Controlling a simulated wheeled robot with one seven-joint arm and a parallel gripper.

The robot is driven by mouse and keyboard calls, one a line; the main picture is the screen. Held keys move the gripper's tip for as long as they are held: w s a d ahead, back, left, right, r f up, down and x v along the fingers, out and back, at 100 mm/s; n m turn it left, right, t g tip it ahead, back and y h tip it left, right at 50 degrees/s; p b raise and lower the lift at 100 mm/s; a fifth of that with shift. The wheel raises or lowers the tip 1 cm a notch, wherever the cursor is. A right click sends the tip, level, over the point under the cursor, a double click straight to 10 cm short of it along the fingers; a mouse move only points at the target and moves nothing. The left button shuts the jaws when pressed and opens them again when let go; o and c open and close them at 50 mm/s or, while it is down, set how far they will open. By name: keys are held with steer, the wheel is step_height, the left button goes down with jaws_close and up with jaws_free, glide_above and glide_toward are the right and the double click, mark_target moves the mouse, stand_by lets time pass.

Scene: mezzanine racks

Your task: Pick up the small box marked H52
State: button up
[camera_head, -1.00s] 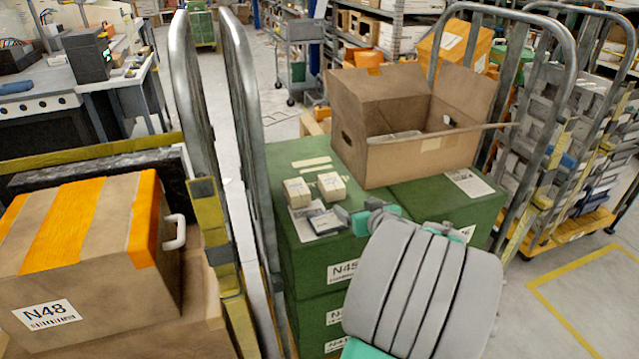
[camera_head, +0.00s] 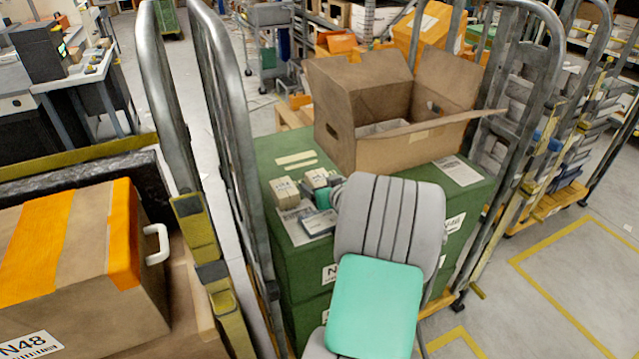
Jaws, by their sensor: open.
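Two small cream boxes stand on top of a green crate (camera_head: 290,142): a left small box (camera_head: 285,190) and a right small box (camera_head: 316,178). Both carry faint marks that I cannot read, so I cannot tell which is H52. A flat dark-and-white item (camera_head: 318,222) lies in front of them on a white sheet. My gripper (camera_head: 320,192) is open at the right small box, its fingers partly overlapping it in view. I cannot tell if they touch. My grey and teal arm hides the front of the crate.
A large open cardboard box (camera_head: 400,150) stands behind the small boxes. Metal cart rails rise at the left (camera_head: 228,120) and right (camera_head: 535,100). A box marked N48 (camera_head: 75,250) with orange tape is at the left.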

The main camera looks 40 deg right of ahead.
steer(key=shift+s, duration=0.1)
steer(key=c, duration=1.5)
